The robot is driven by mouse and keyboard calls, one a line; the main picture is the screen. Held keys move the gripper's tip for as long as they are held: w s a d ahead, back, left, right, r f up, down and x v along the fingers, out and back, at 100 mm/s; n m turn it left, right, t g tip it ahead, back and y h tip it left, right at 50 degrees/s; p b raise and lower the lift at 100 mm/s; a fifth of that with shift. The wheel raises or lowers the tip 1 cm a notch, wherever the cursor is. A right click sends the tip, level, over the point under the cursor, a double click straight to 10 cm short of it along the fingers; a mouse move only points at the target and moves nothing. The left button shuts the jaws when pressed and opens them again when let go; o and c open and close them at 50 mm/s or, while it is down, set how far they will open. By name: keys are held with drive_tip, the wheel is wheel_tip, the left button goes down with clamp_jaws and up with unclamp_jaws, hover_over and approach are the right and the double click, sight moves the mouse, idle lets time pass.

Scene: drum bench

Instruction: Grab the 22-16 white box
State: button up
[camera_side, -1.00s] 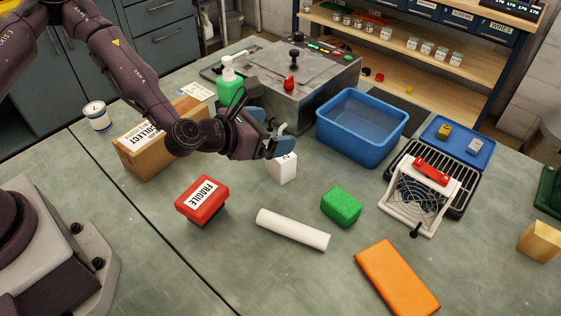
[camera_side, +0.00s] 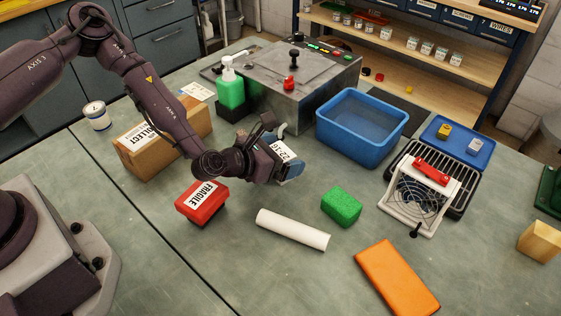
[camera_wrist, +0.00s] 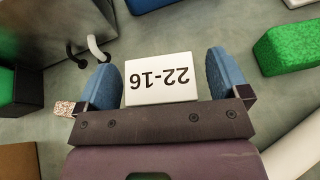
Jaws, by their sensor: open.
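The white box (camera_wrist: 160,84) marked 22-16 stands on the bench between the two blue fingertips of my gripper (camera_wrist: 163,83) in the wrist view. Its label reads upside down there. A small gap shows on each side of the box, wider on the right, so my gripper is open around it and not holding it. In the side view, my gripper (camera_side: 283,156) is low over the bench, and the white box (camera_side: 284,150) is partly hidden by the fingers.
A red FRAGILE box (camera_side: 202,203) sits close by my wrist. A white roll (camera_side: 292,229), a green block (camera_side: 341,206) and an orange slab (camera_side: 396,277) lie in front. A blue bin (camera_side: 362,126) and a metal machine (camera_side: 310,85) stand behind.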

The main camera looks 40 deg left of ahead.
drive_tip(key=shift+c, duration=0.4)
drive_tip(key=c, duration=1)
drive_tip(key=shift+o, duration=0.2)
drive_tip(key=shift+r, duration=0.15)
